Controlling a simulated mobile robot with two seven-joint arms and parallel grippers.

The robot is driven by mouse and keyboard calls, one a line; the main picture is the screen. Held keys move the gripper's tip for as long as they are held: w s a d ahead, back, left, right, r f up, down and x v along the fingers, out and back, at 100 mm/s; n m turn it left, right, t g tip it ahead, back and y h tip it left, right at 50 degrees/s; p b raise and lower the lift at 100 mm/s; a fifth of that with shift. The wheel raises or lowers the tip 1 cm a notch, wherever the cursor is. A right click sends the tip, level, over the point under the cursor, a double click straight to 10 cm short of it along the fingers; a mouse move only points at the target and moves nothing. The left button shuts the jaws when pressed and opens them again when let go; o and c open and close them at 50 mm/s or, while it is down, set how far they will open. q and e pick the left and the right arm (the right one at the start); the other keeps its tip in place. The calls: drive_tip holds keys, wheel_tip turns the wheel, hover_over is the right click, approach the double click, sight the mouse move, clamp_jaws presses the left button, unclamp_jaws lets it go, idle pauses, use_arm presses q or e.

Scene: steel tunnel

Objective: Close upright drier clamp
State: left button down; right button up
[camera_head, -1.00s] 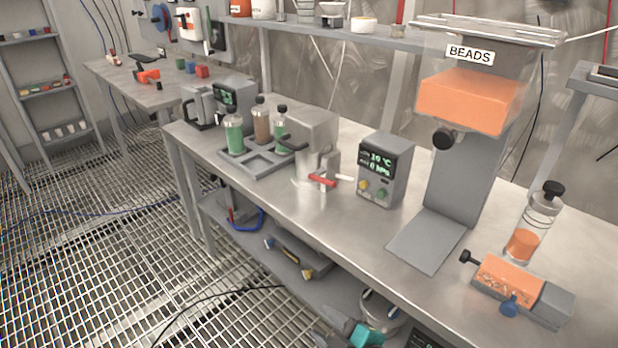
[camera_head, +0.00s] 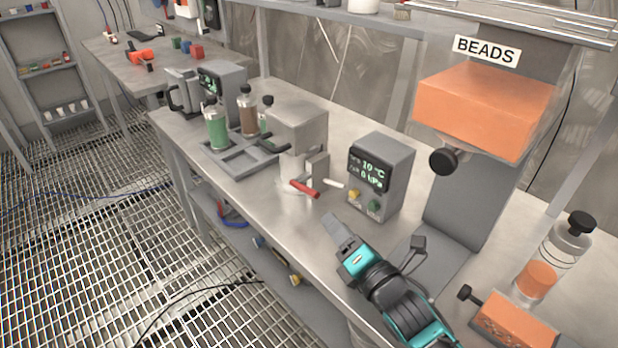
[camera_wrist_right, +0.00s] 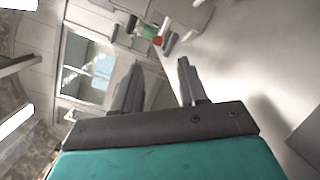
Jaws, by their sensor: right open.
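The drier (camera_head: 296,128) is a grey metal vessel with a boxy top, standing on the steel bench left of the small display box. Its clamp has a red handle (camera_head: 305,189) sticking out low at the front, with a short white-tipped piece (camera_head: 333,183) beside it. My right gripper (camera_head: 377,232) is open and empty above the bench's front edge, below and to the right of the red handle and apart from it. In the right wrist view a small red end (camera_wrist_right: 157,41) shows beyond the open fingers (camera_wrist_right: 158,70). My left gripper is out of view.
The display box (camera_head: 380,178) stands right of the drier. The bead hopper (camera_head: 485,110) and its grey base are further right, with an orange-filled bottle (camera_head: 548,262) beside it. A bottle rack (camera_head: 237,165) is left of the drier. Bench space in front of the clamp is clear.

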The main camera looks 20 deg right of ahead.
sight(307, 187)
drive_tip(key=w, duration=0.4)
drive_tip(key=w+a, duration=0.1)
drive_tip(key=w, duration=0.7)
drive_tip(key=shift+w+a+b, duration=0.15)
drive_tip(key=shift+w+b, duration=0.15)
drive_tip(key=shift+b, duration=0.1)
drive_tip(key=shift+c, duration=0.4)
clamp_jaws()
